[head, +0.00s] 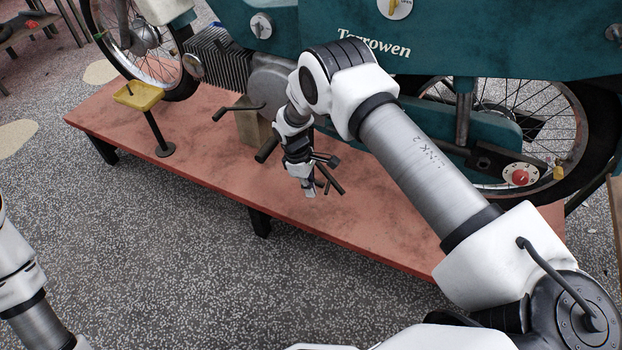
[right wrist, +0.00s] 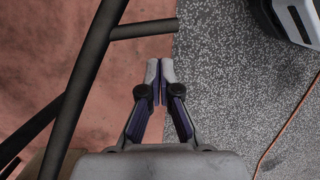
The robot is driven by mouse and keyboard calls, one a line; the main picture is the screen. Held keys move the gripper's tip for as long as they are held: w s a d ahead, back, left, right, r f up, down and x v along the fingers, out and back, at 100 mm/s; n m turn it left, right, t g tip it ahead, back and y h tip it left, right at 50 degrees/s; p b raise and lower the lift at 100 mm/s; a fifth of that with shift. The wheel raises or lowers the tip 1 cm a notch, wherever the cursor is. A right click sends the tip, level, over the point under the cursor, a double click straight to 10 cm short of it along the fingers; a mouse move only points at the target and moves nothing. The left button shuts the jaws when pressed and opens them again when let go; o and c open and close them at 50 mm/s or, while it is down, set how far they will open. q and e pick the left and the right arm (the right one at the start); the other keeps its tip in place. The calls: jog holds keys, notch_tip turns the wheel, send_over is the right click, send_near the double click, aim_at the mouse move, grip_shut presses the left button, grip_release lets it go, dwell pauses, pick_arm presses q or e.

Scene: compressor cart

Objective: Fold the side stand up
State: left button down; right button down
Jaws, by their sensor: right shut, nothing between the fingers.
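The side stand is a dark round bar. In the head view its lower part (head: 332,182) shows just right of my right gripper, slanting down over the red platform; the rest is partly hidden by my arm. In the right wrist view a dark tube (right wrist: 88,75), apparently the stand, runs diagonally on the left, with a short peg (right wrist: 145,28) sticking out to the right. My right gripper (head: 309,191) is shut and empty. In the wrist view its fingertips (right wrist: 160,62) lie right of the tube and below the peg, apart from both in the picture. My left gripper is out of view.
The teal motorcycle (head: 450,45) stands on the low red platform (head: 215,160). A yellow tray on a post (head: 140,97) and a crank-like pedal (head: 236,110) are left of my right gripper. The speckled floor (head: 170,260) in front is clear.

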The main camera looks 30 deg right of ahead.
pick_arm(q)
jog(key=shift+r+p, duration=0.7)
pick_arm(e)
jog(key=w+a+v, duration=0.1)
jog(key=v, duration=0.9)
jog(key=shift+w+f, duration=0.25)
jog(key=shift+f, duration=0.05)
